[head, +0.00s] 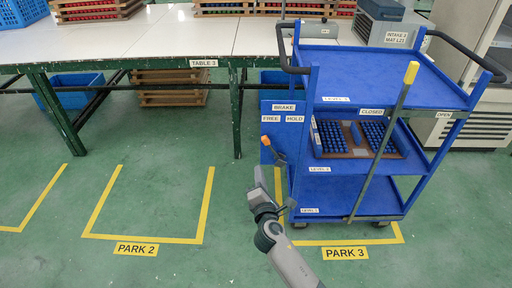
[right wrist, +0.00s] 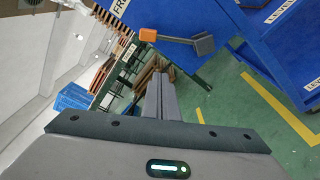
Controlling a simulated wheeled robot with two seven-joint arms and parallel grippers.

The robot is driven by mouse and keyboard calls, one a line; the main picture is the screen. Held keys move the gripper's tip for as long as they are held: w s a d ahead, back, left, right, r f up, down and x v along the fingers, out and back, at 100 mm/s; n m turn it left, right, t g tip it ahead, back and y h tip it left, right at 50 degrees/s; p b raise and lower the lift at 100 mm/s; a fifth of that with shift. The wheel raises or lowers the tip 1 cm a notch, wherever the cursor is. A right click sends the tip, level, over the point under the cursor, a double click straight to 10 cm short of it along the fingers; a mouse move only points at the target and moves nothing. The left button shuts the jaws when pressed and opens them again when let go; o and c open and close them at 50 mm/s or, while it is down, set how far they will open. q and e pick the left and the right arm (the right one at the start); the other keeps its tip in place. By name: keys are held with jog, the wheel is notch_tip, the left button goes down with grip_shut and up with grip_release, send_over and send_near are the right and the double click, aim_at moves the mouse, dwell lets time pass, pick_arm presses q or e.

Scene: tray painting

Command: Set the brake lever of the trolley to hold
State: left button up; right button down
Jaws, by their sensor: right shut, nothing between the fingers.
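The blue trolley (head: 340,184) stands in the PARK 3 bay. Its brake plate (head: 282,111) carries the labels BRAKE, FREE on the left and HOLD on the right. The brake lever (head: 266,142) has an orange tip and leans left, below the FREE label. In the right wrist view the lever (right wrist: 175,39) shows its orange tip and grey arm, above and right of the fingers. My right gripper (head: 258,174) is shut and empty, a little below the lever and apart from it in the picture. My left gripper is not in view.
A long yellow-tipped bar (head: 385,135) slants across the trolley's front, between CLOSED and OPEN labels. A brown tray (head: 335,153) of blue items sits on the middle shelf. TABLE 3 (head: 150,42) stands behind left. The floor of PARK 2 (head: 150,205) is clear.

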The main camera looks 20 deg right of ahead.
aim_at(272, 149)
jog(key=shift+r, duration=0.1)
jog(key=shift+w, duration=0.1)
